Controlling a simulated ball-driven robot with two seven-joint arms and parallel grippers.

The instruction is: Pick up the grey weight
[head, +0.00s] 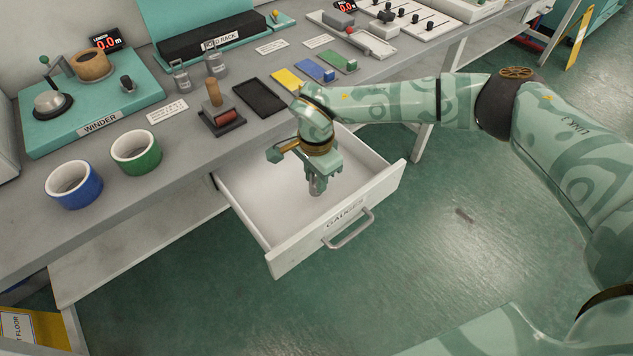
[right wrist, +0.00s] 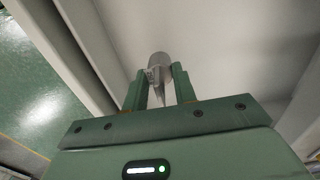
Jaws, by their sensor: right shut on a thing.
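My right gripper (head: 317,184) reaches down into the open white drawer (head: 262,205), labelled GAUGES. Its fingers are shut on the grey weight (right wrist: 160,62), a small grey cylinder. In the right wrist view the weight sits between the two green fingertips of the gripper (right wrist: 162,82), with its rounded end sticking out past them. In the head view the fingers and hand mostly hide it. I cannot tell whether it touches the drawer floor. My left gripper is not in view.
The drawer walls and front handle (head: 348,232) surround my right gripper.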

